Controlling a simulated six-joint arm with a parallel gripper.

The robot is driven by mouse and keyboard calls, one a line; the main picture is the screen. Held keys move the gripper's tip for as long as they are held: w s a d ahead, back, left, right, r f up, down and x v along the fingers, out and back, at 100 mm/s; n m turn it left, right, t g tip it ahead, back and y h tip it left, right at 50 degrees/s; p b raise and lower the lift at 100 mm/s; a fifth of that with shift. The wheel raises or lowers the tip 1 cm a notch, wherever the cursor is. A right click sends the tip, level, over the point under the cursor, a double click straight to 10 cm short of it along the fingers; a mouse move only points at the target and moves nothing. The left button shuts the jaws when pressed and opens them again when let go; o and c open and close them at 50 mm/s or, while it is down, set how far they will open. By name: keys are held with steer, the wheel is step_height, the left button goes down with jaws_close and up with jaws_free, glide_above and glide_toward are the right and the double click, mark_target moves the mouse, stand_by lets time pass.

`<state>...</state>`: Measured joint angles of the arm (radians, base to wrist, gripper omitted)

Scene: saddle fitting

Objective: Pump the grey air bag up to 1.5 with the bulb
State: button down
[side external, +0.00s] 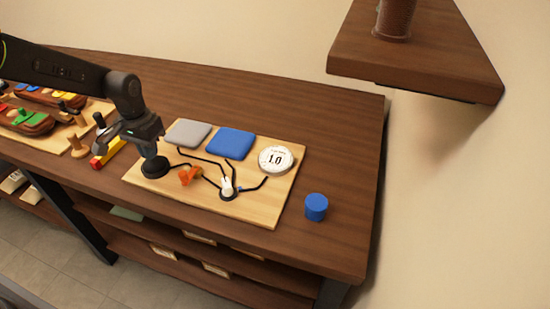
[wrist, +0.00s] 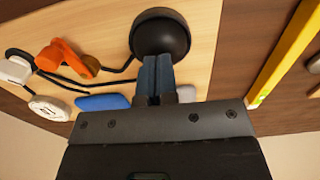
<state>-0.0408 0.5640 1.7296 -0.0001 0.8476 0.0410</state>
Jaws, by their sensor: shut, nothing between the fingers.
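The black bulb (side external: 155,168) sits at the left end of the light wooden board (side external: 262,212). My gripper (side external: 151,153) is shut, fingertips together, at the bulb's top; in the wrist view my gripper (wrist: 155,58) overlaps the edge of the bulb (wrist: 160,32). I cannot tell whether it presses the bulb. The grey air bag (side external: 187,133) lies flat-looking at the board's back left, beside the blue bag (side external: 231,143). The round white gauge (side external: 275,159) reads 1.0. An orange clip or valve (side external: 188,175) and a white valve (side external: 227,187) sit along the black tubes.
A blue cylinder (side external: 316,207) stands on the table right of the board. A yellow bar with a red end (side external: 107,153) lies left of the board, near wooden pegs and coloured pieces. A wooden shelf (side external: 415,55) juts out at upper right.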

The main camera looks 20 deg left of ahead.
steer(key=shift+f, duration=0.4)
steer(key=shift+r, duration=2.05)
steer(key=shift+f, duration=2.1)
steer(key=shift+r, duration=2.1)
